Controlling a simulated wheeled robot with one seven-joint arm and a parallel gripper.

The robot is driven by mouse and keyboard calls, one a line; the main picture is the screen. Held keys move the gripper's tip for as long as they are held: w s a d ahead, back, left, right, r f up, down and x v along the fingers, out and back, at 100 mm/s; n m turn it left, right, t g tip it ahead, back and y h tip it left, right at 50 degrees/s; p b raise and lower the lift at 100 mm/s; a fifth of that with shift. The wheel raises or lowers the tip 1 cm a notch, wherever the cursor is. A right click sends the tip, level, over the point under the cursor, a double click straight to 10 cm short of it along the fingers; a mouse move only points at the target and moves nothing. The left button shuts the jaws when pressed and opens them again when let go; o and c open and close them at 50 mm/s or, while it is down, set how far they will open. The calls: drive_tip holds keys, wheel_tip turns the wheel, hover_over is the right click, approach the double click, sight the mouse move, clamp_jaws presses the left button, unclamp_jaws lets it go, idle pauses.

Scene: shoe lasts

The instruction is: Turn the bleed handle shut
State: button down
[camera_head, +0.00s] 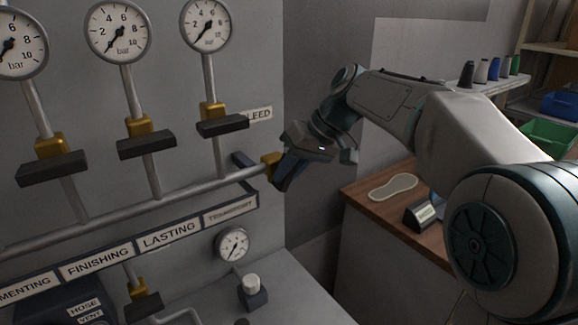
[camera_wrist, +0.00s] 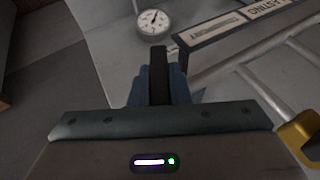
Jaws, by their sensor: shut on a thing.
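The bleed handle (camera_wrist: 158,72) is a dark bar. In the wrist view it stands between the blue fingers of my gripper (camera_wrist: 160,88), which are shut on it. In the head view my gripper (camera_head: 287,172) is at the right end of the horizontal pipe, beside the brass bleed valve (camera_head: 271,164). It hides much of the handle there. The BLEED label (camera_head: 259,115) is on the wall just above, partly covered by another valve's handle. The brass body also shows at the right edge of the wrist view (camera_wrist: 304,138).
Several gauges, such as one at the top (camera_head: 206,25), have brass valves with dark handles (camera_head: 222,126) left of my gripper. A labelled rail (camera_head: 170,236) and a small gauge (camera_head: 232,244) sit below. A wooden bench (camera_head: 360,196) stands right, under my arm.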

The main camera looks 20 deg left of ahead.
drive_tip(key=g+y, duration=0.2)
drive_tip(key=m+g+y, duration=0.1)
drive_tip(key=g+y, duration=0.1)
drive_tip(key=shift+w+d+f+y, duration=0.15)
drive_tip(key=shift+w+f+y, duration=0.05)
drive_tip(key=shift+y, duration=0.1)
drive_tip(key=shift+f+m+g+y+b, duration=0.1)
drive_tip(key=shift+m+g+y+b, duration=0.6)
drive_tip(key=shift+g+y, duration=0.4)
drive_tip(key=shift+m+g+y+b, duration=0.4)
drive_tip(key=shift+m+g+y, duration=0.15)
drive_tip(key=shift+y, duration=0.65)
drive_tip(key=c, duration=1.4)
unclamp_jaws()
drive_tip(key=shift+o, duration=0.2)
